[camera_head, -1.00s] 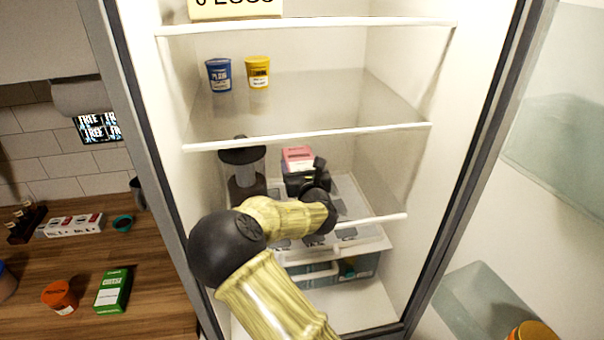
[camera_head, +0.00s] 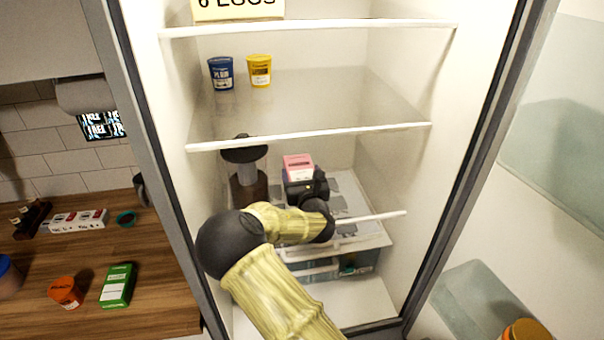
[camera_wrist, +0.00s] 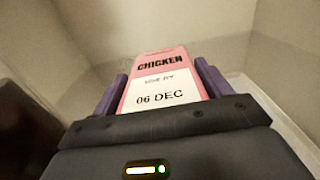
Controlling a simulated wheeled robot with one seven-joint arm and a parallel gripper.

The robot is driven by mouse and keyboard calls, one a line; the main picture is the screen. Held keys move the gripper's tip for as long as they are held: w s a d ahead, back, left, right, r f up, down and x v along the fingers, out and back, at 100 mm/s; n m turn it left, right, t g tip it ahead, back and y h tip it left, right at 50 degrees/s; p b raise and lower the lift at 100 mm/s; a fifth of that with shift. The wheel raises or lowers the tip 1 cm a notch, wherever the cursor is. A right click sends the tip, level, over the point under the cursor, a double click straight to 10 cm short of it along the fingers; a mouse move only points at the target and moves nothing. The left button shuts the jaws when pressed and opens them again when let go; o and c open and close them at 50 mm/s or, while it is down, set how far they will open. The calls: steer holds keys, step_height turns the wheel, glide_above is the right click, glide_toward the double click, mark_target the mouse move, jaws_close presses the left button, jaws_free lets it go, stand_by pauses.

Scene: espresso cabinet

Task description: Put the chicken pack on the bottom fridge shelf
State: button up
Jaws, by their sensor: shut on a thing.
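The pink chicken pack (camera_wrist: 160,80) sits between the two purple fingers of my gripper (camera_wrist: 160,92) in the wrist view, its label reading CHICKEN and 06 DEC. In the head view the pack (camera_head: 298,166) shows just beyond my gripper (camera_head: 301,176), deep inside the fridge over the bottom shelf (camera_head: 345,190). My gripper is shut on the pack. My wrist and arm hide part of the shelf, and I cannot tell whether the pack touches it.
A dark-lidded grinder-like container (camera_head: 247,180) stands left of my gripper on the bottom shelf. A drawer (camera_head: 350,262) lies below. The middle shelf (camera_head: 310,136) holds a blue tub (camera_head: 221,73) and a yellow tub (camera_head: 259,71). Free room shows right of the pack.

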steer(key=o, duration=1.2)
steer(key=shift+f, duration=0.1)
steer(key=shift+o, duration=0.3)
steer(key=shift+r, duration=0.25)
steer(key=shift+s+d+f, duration=0.1)
steer(key=shift+s+f, duration=0.1)
steer(key=shift+s, duration=0.1)
steer(key=b+v, duration=0.3)
steer(key=v, duration=0.8)
steer(key=shift+s+d+r+b, duration=0.1)
steer(key=shift+s+r+b, duration=0.05)
steer(key=shift+b, duration=0.2)
